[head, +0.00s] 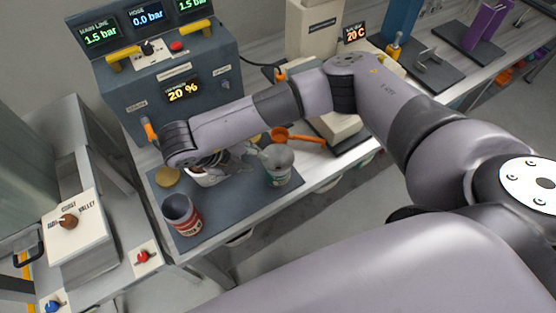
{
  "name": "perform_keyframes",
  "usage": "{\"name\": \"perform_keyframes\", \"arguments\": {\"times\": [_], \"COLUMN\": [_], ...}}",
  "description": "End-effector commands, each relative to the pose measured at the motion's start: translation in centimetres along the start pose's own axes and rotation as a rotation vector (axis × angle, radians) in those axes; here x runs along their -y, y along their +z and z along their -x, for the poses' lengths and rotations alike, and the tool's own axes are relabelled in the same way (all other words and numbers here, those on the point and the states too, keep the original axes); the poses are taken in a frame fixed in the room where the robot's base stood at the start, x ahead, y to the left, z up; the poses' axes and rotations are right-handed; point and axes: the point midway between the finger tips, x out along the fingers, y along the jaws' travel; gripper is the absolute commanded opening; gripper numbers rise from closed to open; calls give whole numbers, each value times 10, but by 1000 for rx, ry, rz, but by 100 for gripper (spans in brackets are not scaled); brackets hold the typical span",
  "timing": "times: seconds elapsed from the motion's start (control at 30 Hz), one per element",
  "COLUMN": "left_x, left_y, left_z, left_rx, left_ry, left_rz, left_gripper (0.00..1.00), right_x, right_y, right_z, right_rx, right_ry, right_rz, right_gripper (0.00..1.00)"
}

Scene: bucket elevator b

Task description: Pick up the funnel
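A grey, funnel-like piece (276,154) shows at the top of a pale container with a green label (279,177), on the dark mat (243,203). I cannot tell for sure that it is the funnel, or whether it sits in the container. My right gripper (243,157) is low over the mat, just left of this piece. My own wrist and forearm partly hide it, and its fingers are too small and blurred to tell whether they are open or touch anything. A white cup (201,180) is partly hidden beneath it. My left gripper is out of view.
A red-labelled can (183,215) stands at the mat's front left, with a yellow disc (167,177) behind it. An orange scoop (294,137) lies behind the green-labelled container. A blue-grey control box (166,75) stands at the back. The mat's front right is clear.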

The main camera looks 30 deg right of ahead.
Motion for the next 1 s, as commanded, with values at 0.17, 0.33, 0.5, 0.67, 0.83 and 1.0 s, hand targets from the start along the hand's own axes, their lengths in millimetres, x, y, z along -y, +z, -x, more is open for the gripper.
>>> {"name": "perform_keyframes", "arguments": {"times": [0.17,0.33,0.5,0.67,0.83,1.0], "left_x": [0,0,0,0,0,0], "left_y": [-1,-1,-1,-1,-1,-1], "left_z": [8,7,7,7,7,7], "left_rx": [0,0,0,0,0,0], "left_ry": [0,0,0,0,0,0], "left_rz": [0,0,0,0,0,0], "left_gripper": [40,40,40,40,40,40], "right_x": [0,-1,0,0,0,0], "right_y": [-8,-10,-9,-9,-9,-9], "right_z": [-20,-43,-50,-49,-49,-49], "right_rx": [-8,-6,-1,0,-1,-1], "right_ry": [1,1,0,0,0,0], "right_rz": [1,-1,1,1,1,1], "right_gripper": [30,30,30,30,19,8]}}
